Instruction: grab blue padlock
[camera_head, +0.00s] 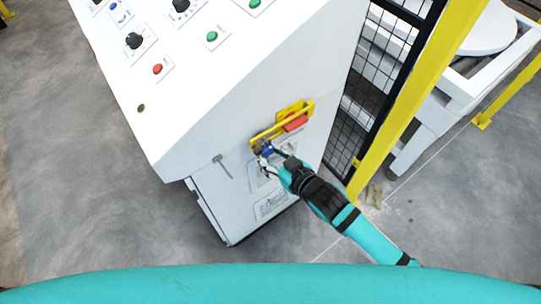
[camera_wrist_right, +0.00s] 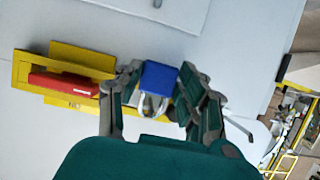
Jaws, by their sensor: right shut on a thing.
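The blue padlock (camera_wrist_right: 159,78) shows in the right wrist view between the two fingers of my right gripper (camera_wrist_right: 155,88). Its silver shackle (camera_wrist_right: 152,106) lies on the side toward my wrist. My right gripper is shut on the padlock. In the head view the padlock (camera_head: 267,150) is a small blue patch at the fingertips of my right gripper (camera_head: 266,157), beside the lower end of a yellow bracket on the white cabinet. I cannot tell whether the shackle touches the bracket. My left gripper is not in view.
The yellow bracket (camera_head: 270,132) with a red block (camera_head: 296,123) is fixed to the white cabinet (camera_head: 200,110). Buttons and knobs sit on the cabinet's top panel. A yellow post (camera_head: 415,90) and black mesh fence (camera_head: 385,45) stand to the right. Grey floor is clear at left.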

